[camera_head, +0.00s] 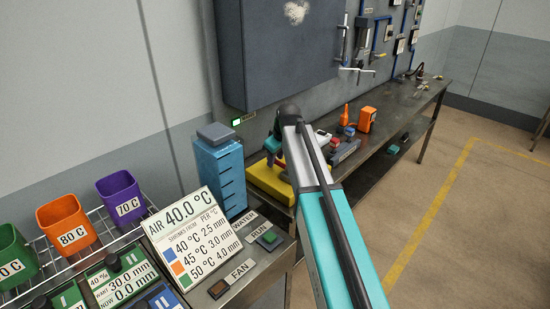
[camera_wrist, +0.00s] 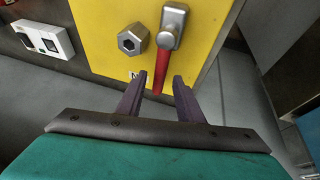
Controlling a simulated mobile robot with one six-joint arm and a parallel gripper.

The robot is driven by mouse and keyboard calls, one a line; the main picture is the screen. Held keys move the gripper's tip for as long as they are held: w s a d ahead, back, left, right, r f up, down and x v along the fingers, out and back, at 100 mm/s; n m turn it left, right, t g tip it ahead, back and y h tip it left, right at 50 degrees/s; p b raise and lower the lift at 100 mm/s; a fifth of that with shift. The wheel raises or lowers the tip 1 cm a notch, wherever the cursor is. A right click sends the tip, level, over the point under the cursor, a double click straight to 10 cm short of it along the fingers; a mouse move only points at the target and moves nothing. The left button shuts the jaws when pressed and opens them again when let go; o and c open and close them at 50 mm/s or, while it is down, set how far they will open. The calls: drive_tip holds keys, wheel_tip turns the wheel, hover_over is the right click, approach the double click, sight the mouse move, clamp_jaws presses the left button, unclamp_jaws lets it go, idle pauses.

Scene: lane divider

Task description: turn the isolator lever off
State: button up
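The isolator lever (camera_wrist: 162,72) is a red bar hanging down from a grey metal hub (camera_wrist: 172,24) on a yellow panel (camera_wrist: 105,45) in the wrist view. My gripper (camera_wrist: 160,79) is open, its two dark fingers pointing at the panel. The lever's lower end shows between the fingers, with a gap on each side; I cannot tell how far it reaches in depth. In the head view my gripper (camera_head: 274,146) is above the yellow box (camera_head: 268,183), small and partly hidden by my arm.
A hex nut (camera_wrist: 133,39) sits left of the hub. A white switch unit (camera_wrist: 42,39) is at the upper left. In the head view, a blue drawer stack (camera_head: 219,172) stands left of the yellow box, and a bench (camera_head: 395,108) with small tools runs to the right. The floor at right is clear.

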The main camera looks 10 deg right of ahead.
clamp_jaws()
drive_tip(key=shift+a, duration=0.15)
drive_tip(key=shift+d, duration=0.2)
